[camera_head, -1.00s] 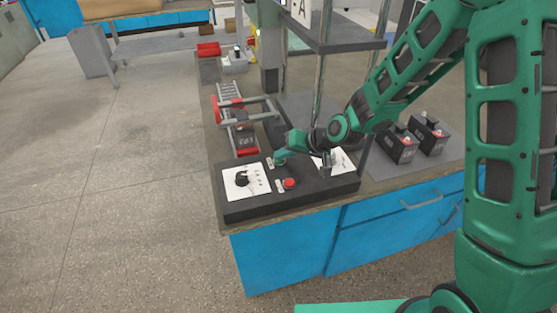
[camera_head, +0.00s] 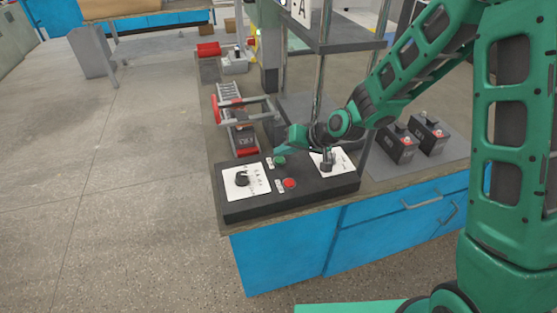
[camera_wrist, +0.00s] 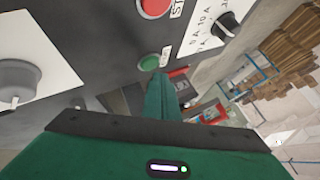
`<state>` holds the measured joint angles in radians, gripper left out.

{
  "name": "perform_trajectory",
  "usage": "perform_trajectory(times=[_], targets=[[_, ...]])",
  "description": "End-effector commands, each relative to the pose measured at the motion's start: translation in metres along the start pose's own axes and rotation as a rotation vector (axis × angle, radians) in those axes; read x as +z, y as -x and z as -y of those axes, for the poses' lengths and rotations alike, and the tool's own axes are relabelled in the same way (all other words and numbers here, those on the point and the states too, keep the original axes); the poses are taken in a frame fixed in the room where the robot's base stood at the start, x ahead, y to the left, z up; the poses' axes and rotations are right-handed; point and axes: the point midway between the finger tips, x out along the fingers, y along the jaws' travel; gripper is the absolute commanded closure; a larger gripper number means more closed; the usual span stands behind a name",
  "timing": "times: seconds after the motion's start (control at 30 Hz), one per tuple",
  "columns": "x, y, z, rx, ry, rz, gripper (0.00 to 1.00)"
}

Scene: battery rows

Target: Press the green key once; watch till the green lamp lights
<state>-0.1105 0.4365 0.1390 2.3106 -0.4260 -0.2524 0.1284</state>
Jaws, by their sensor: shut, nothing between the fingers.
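The green key (camera_head: 279,160) is a round button on top of a black control box (camera_head: 312,197), and it shows no clear glow. It also shows in the wrist view (camera_wrist: 149,62). My gripper (camera_head: 284,151) is shut and empty, just above and behind the key in the head view. In the wrist view the shut fingers (camera_wrist: 161,82) end close to the key, apparently apart from it. I cannot make out a lit green lamp in either view.
A red button (camera_head: 289,183) sits in front of the green key. Dial knobs on white plates stand to the left (camera_head: 242,179) and right (camera_head: 327,162). A red-and-grey rack (camera_head: 240,125) lies behind the box. Black batteries (camera_head: 401,145) stand at the right.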

Motion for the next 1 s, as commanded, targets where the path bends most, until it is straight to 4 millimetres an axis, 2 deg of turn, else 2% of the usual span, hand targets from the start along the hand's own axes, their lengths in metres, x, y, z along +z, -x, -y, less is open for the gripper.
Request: perform_trajectory(times=[0.17, 0.7, 1.0], targets=[[-0.002, 0.002, 0.001, 0.000, 0.001, -0.001, 1.00], [-0.024, 0.032, 0.024, -0.001, 0.001, -0.001, 1.00], [-0.025, 0.035, 0.025, 0.000, 0.000, 0.000, 1.00]])
